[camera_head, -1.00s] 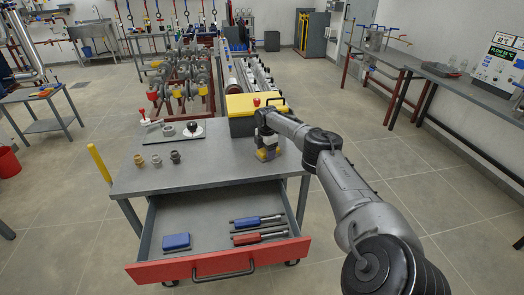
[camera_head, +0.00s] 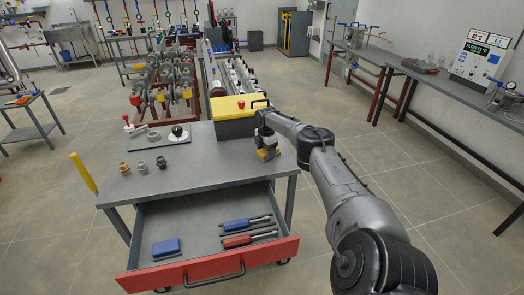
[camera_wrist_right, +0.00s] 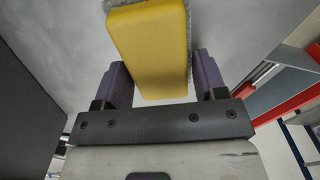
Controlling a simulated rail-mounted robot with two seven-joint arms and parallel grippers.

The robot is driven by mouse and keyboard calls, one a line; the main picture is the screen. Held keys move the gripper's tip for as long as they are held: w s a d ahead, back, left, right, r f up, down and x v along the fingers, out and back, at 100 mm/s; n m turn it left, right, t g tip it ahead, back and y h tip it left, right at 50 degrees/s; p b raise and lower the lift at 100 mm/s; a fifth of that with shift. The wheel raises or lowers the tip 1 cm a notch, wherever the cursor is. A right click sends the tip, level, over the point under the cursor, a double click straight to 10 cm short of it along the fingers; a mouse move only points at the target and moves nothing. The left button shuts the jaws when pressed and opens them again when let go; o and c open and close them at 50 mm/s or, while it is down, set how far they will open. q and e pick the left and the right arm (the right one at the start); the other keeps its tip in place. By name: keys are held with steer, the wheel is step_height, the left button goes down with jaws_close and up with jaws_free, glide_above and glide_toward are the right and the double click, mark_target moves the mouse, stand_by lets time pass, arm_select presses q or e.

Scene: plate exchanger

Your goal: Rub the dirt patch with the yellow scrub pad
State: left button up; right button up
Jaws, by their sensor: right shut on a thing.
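The yellow scrub pad (camera_wrist_right: 152,45) sits between the purple-grey fingers of my right gripper (camera_wrist_right: 160,82) in the right wrist view. A grey fuzzy layer shows along its edges, on the side away from the camera. In the head view my right gripper (camera_head: 267,152) is shut on the pad, low over the right part of the grey workbench top (camera_head: 215,165). I cannot tell whether the pad touches the bench top. No dirt patch can be made out in these frames. My left gripper is not in view.
A yellow-lidded toolbox (camera_head: 236,118) stands just behind my right gripper. Several fittings (camera_head: 143,167) stand on the bench's left side, near a dark mat (camera_head: 165,140). The red-fronted drawer (camera_head: 215,264) is open, holding a blue block (camera_head: 166,248) and screwdriver-like tools (camera_head: 248,230).

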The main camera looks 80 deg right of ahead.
mark_target(248, 159)
steer(key=shift+s+d, duration=0.4)
steer(key=shift+s, duration=0.4)
steer(key=shift+s+d+f, duration=0.1)
steer(key=shift+s+d, duration=0.15)
steer(key=shift+s, duration=0.25)
steer(key=shift+s+d+f, duration=0.1)
steer(key=shift+s+d, duration=0.1)
steer(key=shift+s, duration=0.25)
steer(key=shift+s+r+p, duration=0.1)
steer(key=shift+p, duration=0.3)
steer(key=shift+w+a, duration=0.3)
steer(key=shift+w, duration=0.25)
steer(key=shift+w+a, duration=0.3)
steer(key=shift+w, duration=0.45)
steer(key=shift+w+a, duration=0.25)
steer(key=shift+w, duration=0.3)
